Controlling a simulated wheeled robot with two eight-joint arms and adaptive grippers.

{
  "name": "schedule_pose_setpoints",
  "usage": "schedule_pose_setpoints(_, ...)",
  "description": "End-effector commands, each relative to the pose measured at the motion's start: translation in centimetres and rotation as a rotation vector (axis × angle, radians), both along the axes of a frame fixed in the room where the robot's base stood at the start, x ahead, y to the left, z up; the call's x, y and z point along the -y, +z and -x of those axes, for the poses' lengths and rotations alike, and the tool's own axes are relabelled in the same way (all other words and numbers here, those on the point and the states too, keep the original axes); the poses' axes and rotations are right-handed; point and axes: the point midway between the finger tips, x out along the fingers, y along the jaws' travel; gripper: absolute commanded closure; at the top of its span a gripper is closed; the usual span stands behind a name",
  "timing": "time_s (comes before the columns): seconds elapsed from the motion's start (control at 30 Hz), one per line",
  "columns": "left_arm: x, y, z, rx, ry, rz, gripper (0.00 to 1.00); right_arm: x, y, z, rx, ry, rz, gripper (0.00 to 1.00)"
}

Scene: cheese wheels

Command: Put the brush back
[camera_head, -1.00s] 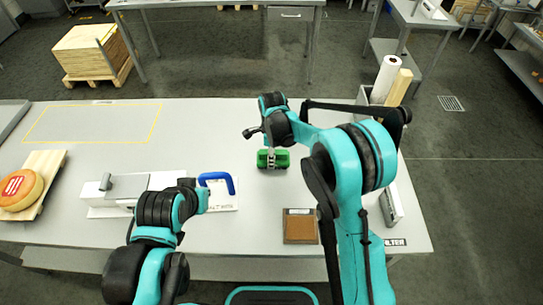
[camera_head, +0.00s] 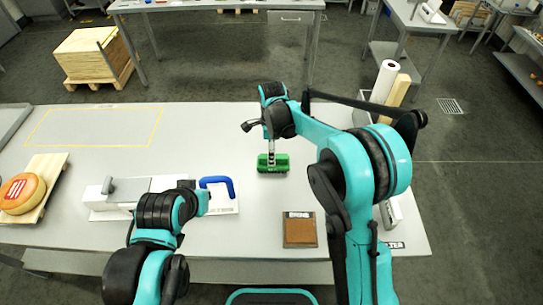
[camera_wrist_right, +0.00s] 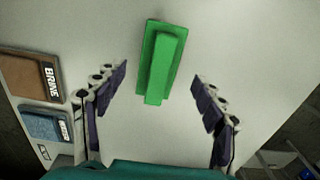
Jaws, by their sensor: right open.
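The green brush (camera_head: 272,168) lies on the worktable, right of the blue handle, in the head view. In the right wrist view the brush (camera_wrist_right: 160,62) lies flat on the pale table, with its narrower raised part facing up. My right gripper (camera_head: 270,148) is just above the brush in the head view. In the wrist view its fingers (camera_wrist_right: 160,73) are spread wide, one on each side of the brush and apart from it. My left arm reaches in near the blue handle; its fingers are hidden behind its own links.
A brown pad labelled BRINE (camera_head: 300,233) lies at the front; beside it is a blue pad (camera_wrist_right: 45,123). A cheese wheel (camera_head: 20,193) rests on a wooden board at left. A yellow outline (camera_head: 93,146) frames clear table.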

Motion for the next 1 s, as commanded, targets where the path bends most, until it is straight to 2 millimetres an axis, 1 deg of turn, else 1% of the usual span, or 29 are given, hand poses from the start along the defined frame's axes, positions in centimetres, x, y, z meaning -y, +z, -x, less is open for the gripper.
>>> schedule_pose_setpoints(0.03,0.0,0.5,0.0,0.000,0.000,0.000,1.00,0.0,1.5,0.1,0.000,0.000,0.000,0.30)
schedule_pose_setpoints(0.1,0.0,0.8,0.0,0.000,0.000,0.000,1.00,0.0,3.0,0.0,0.000,0.000,0.000,0.30)
schedule_pose_setpoints(0.2,0.0,1.1,0.0,0.000,0.000,0.000,1.00,0.0,4.7,0.1,0.000,0.000,0.000,0.30)
schedule_pose_setpoints(0.3,0.0,1.3,0.0,0.000,0.000,0.000,1.00,0.0,5.9,0.1,0.000,0.000,0.000,0.30)
schedule_pose_setpoints(0.4,0.0,1.4,0.0,0.000,0.000,0.000,1.00,0.0,6.6,0.1,0.000,0.000,0.000,0.30)
schedule_pose_setpoints(0.57,0.0,1.4,0.0,0.000,0.000,0.000,1.00,0.1,6.8,0.1,0.001,0.002,0.000,0.30)
schedule_pose_setpoints(0.63,0.0,1.4,0.0,0.000,0.000,0.000,1.00,0.4,7.2,0.3,0.007,0.019,-0.002,0.30)
schedule_pose_setpoints(0.77,0.0,1.4,0.0,0.000,0.000,0.000,1.00,2.3,9.3,1.7,0.051,0.127,-0.010,0.30)
schedule_pose_setpoints(0.87,0.0,1.4,0.0,0.000,0.000,0.000,1.00,4.7,11.6,3.7,0.111,0.277,-0.009,0.30)
schedule_pose_setpoints(0.9,0.0,1.4,0.0,0.000,0.000,0.000,1.00,5.8,12.5,4.7,0.141,0.344,-0.005,0.30)
schedule_pose_setpoints(1.0,0.0,1.4,0.0,0.000,0.000,0.000,1.00,8.2,14.3,7.3,0.211,0.516,0.018,0.30)
